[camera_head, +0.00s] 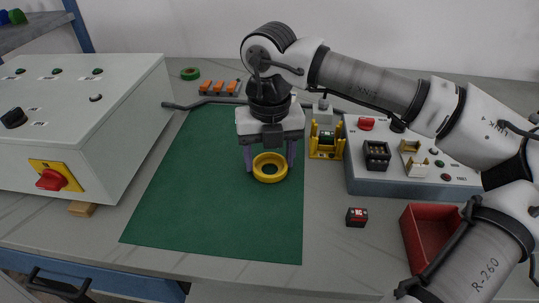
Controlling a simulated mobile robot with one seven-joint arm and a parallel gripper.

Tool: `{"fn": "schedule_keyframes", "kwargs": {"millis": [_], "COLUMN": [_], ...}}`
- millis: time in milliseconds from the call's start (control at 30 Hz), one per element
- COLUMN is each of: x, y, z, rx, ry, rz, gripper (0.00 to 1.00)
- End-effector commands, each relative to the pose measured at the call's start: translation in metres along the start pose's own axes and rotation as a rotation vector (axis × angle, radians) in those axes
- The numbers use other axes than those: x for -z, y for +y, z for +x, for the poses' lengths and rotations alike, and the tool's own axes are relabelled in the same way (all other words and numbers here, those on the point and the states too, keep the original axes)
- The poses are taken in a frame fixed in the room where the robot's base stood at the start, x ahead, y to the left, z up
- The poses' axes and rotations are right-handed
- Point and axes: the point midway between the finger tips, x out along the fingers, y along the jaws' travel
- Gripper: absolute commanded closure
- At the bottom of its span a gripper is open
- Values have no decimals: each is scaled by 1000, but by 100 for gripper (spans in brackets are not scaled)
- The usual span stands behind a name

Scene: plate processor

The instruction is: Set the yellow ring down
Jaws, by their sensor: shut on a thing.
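The yellow ring (270,178) is a thick round ring with a dark opening. It is over the green mat (210,200), near the mat's right side. My gripper (270,160) points down from above, with one purple finger on each side of the ring. The gripper is shut on the ring. I cannot tell whether the ring touches the mat or hangs just above it.
A yellow fixture (327,151) stands just right of the mat, beside a grey control panel (413,182). A small dark block (357,217) and a red bin (431,235) are at the right. A large grey box (127,110) stands left. The mat's front is clear.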

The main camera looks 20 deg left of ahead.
Motion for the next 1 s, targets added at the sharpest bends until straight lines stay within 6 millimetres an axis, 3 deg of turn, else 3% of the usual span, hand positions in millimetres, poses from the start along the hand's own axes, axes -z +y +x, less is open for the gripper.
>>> {"fn": "schedule_keyframes", "kwargs": {"millis": [333, 367, 500, 833, 1000], "x": [0, 0, 0, 0, -1], "y": [0, 0, 0, 0, -1], "z": [4, 3, 2, -1, -21], "rx": [1, 1, 1, 1, 4], "ry": [-1, -1, -1, -1, -4], "rz": [1, 1, 1, 1, 3], "gripper": [61, 36, 18, 18, 18]}}
